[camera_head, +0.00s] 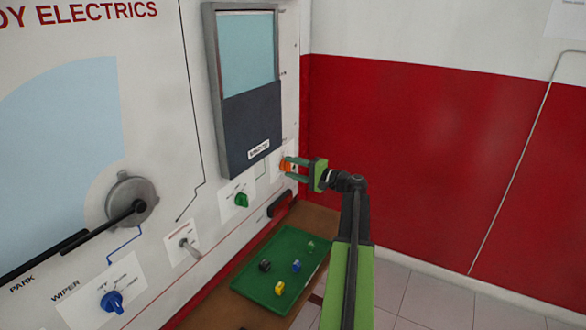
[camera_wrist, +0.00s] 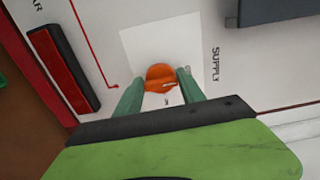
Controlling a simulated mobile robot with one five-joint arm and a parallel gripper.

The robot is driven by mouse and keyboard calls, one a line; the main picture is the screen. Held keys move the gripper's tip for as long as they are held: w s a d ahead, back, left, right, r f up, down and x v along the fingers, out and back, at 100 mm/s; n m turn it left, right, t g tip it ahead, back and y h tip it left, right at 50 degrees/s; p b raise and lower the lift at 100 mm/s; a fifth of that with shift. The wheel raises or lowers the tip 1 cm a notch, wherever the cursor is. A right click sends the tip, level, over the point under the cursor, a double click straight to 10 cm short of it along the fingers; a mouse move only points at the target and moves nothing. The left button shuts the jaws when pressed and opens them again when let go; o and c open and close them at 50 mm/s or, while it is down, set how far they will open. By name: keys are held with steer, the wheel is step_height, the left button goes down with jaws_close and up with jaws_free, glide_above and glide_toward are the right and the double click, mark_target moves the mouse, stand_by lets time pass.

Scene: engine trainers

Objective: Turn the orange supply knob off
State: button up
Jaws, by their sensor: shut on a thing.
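The orange supply knob (camera_head: 286,166) sits on a white plate at the right end of the upright panel. It also shows in the wrist view (camera_wrist: 160,77), with the word SUPPLY printed beside it. My gripper (camera_head: 289,168) reaches the knob from the right, and its green fingers are shut on the knob's two sides. In the wrist view my gripper (camera_wrist: 158,84) has one finger on each side of the knob. The knob's white mark is partly visible; the lettering near it is too small to read fully.
A green knob (camera_head: 242,200), a grey toggle lever (camera_head: 190,249) and a blue knob (camera_head: 112,301) are on the panel to the left. A dark-framed window (camera_head: 250,130) is above. A green tray (camera_head: 248,289) with several small parts lies below. A red-and-black handle (camera_wrist: 63,68) is near the knob.

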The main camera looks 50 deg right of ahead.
steer(key=shift+s+f, duration=0.1)
steer(key=o, duration=1.3)
steer(key=shift+o, duration=0.3)
steer(key=shift+s, duration=0.1)
steer(key=v, duration=1.7)
steer(key=shift+s, duration=0.15)
